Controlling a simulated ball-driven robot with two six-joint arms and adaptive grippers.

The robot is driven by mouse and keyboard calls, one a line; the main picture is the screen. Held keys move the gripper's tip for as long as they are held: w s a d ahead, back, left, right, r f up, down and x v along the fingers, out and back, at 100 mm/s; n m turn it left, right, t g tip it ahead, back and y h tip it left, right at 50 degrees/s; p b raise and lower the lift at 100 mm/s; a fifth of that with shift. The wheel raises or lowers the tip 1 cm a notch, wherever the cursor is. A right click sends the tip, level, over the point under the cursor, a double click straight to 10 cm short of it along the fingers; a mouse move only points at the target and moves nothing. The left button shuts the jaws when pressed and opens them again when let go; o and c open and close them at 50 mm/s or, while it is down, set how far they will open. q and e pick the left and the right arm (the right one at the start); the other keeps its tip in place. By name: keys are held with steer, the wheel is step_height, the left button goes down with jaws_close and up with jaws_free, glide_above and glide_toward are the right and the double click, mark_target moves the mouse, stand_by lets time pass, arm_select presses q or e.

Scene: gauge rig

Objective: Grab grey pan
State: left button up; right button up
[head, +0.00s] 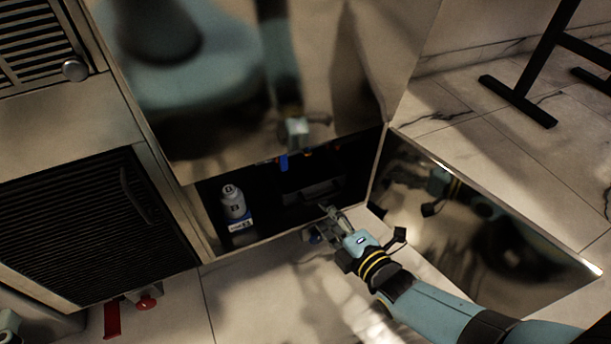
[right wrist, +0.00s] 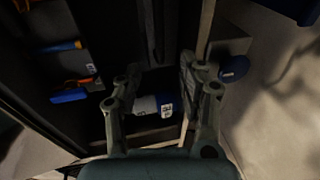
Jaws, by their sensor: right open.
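My right gripper (head: 326,216) reaches in from the lower right to the front of an open, dark cabinet (head: 258,222). In the right wrist view its two fingers (right wrist: 158,88) are spread apart with nothing clasped between them. A dark grey shape with a lighter edge (head: 316,190) lies inside the cabinet, just beyond the fingertips. It may be the grey pan, but shadow hides its outline. In the right wrist view I cannot make out the pan clearly. My left gripper is not in view.
A white-and-blue bottle (head: 235,208) stands at the cabinet's left; a white-and-blue item (right wrist: 150,105) shows beyond the fingers. Blue and orange items (right wrist: 72,92) sit beside them. A mirror-like open door (head: 480,230) flanks my right arm. Floor (head: 260,290) in front is clear.

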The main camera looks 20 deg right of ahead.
mark_target(316, 202)
steer(key=b+x, duration=0.2)
steer(key=x, duration=0.3)
steer(key=shift+w+d, duration=0.15)
steer(key=shift+w, duration=0.05)
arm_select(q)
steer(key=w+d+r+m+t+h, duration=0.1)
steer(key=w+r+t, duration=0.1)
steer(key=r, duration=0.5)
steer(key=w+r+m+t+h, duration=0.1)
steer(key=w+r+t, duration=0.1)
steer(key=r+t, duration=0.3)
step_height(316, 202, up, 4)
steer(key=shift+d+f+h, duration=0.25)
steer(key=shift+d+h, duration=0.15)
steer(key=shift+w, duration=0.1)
arm_select(e)
steer(key=shift+c, duration=0.5)
jaws_close()
